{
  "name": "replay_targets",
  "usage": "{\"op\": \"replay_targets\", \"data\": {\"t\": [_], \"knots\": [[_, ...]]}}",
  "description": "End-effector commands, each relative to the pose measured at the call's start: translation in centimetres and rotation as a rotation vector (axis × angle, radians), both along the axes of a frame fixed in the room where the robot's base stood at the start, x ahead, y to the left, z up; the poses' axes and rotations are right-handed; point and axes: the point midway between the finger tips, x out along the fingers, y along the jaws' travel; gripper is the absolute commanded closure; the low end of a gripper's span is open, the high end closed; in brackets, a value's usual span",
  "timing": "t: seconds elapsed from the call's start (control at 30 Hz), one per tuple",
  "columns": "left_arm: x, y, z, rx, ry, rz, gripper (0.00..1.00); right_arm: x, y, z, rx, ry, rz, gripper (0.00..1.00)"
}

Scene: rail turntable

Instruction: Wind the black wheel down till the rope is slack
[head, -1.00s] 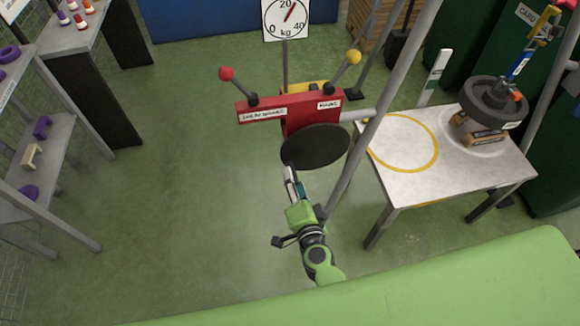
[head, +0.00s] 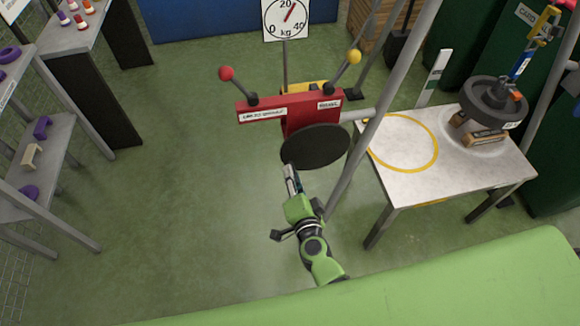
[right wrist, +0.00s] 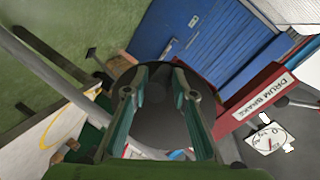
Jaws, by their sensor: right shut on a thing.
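The black wheel (head: 318,147) is a dark disc on the front of a red winch housing (head: 290,108). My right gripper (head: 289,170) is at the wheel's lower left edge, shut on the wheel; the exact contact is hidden. In the right wrist view the wheel (right wrist: 158,115) fills the space behind and between my two fingers (right wrist: 157,80). A round dark weight (head: 490,98) sits on wooden blocks (head: 486,137) on the white table, under a hook with blue and yellow parts (head: 522,62). I cannot make out the rope's tension. My left gripper is out of view.
A dial (head: 286,16) marked in kg stands behind the winch, its red needle a little past 20. Red-knobbed (head: 226,73) and yellow-knobbed (head: 353,57) levers rise from the housing. A grey pole (head: 372,130) stands right of the wheel. The floor to the left is clear.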

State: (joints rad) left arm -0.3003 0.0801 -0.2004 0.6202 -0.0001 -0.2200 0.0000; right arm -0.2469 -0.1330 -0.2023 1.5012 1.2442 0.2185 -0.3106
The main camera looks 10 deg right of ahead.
Motion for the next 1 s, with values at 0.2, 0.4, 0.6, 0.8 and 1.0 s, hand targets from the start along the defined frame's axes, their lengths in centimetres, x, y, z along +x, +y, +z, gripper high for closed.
{"op": "replay_targets", "data": {"t": [0.2, 0.4, 0.6, 0.8, 1.0], "knots": [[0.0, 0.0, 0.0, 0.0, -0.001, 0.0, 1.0, -0.2, -0.8, -1.3, -0.104, 0.009, -0.004, 1.0], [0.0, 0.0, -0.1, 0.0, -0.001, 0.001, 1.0, -0.3, -1.2, -1.9, -0.174, 0.012, -0.005, 1.0], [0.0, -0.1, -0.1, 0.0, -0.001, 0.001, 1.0, -0.4, -1.3, -2.1, -0.184, 0.013, -0.007, 1.0], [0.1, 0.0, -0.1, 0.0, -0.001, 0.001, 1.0, -0.4, -1.4, -2.2, -0.189, 0.015, -0.008, 1.0], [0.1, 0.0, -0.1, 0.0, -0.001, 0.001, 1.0, -0.4, -2.0, -2.7, -0.266, 0.016, -0.009, 1.0]]}}
